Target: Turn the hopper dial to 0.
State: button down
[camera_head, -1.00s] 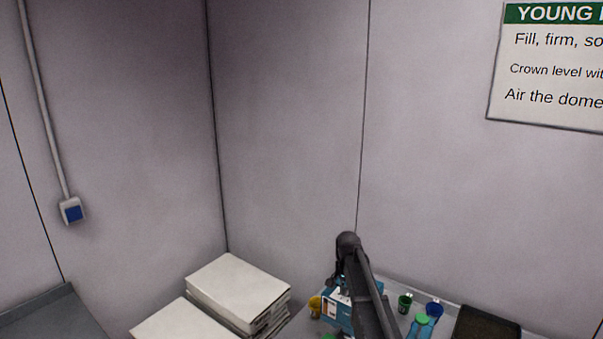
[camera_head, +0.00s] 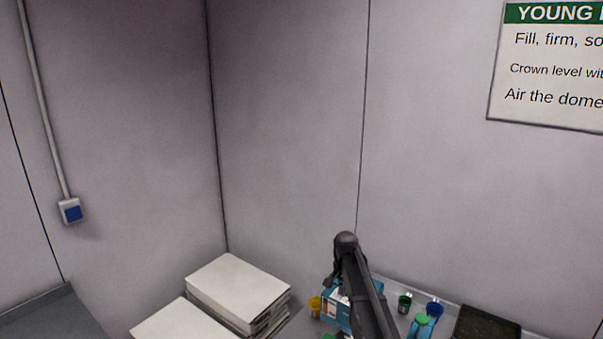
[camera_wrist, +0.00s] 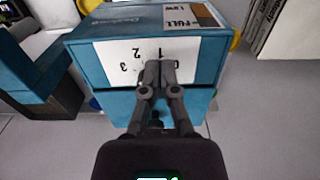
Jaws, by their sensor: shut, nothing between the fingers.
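The hopper is a blue box (camera_wrist: 210,75) in the wrist view, with a white panel (camera_wrist: 112,55) on its front. The panel bears the numbers 3, 2, 1 and a partly covered 0, seen upside down. My gripper (camera_wrist: 160,70) is shut and empty, its fingertips at the panel near the 1 and the 0. The fingers hide the dial and its pointer, and I cannot tell whether they touch it. In the head view the blue hopper (camera_head: 336,309) stands on the bench, partly behind my arm.
A stack of white boards (camera_head: 237,290) lies left of the hopper. A yellow cup (camera_head: 314,306) is beside it. A green-rimmed cup (camera_head: 404,303), blue bottles (camera_head: 421,325) and a dark tray (camera_head: 488,325) stand to the right. The wall is close behind.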

jog(key=shift+s+a, duration=0.1)
jog(key=shift+a, duration=0.05)
notch_tip(320, 180, up, 6)
jog(key=p, duration=0.6)
dwell(0.4)
jog(key=shift+s+f+b, duration=0.4)
jog(key=shift+s+f, duration=0.05)
jog(key=shift+s, duration=0.05)
jog(key=s+d+f+n+b, duration=0.1)
jog(key=s+f+n+b, duration=0.1)
jog(key=s+f+b, duration=0.4)
jog(key=s+d+f+n+b, duration=0.1)
jog(key=s+f+n+b, duration=0.1)
jog(key=s+f+b, duration=0.5)
jog(key=s+d+f+n+b, duration=0.1)
jog(key=s+f+n+b, duration=0.2)
jog(key=s, duration=1)
jog(key=shift+s+d+f+b, duration=0.2)
jog(key=shift+f+b, duration=0.65)
jog(key=shift+s+d+f+b, duration=0.15)
jog(key=shift+s+f+b, duration=0.05)
jog(key=shift+f+b, duration=0.65)
jog(key=shift+r, duration=0.1)
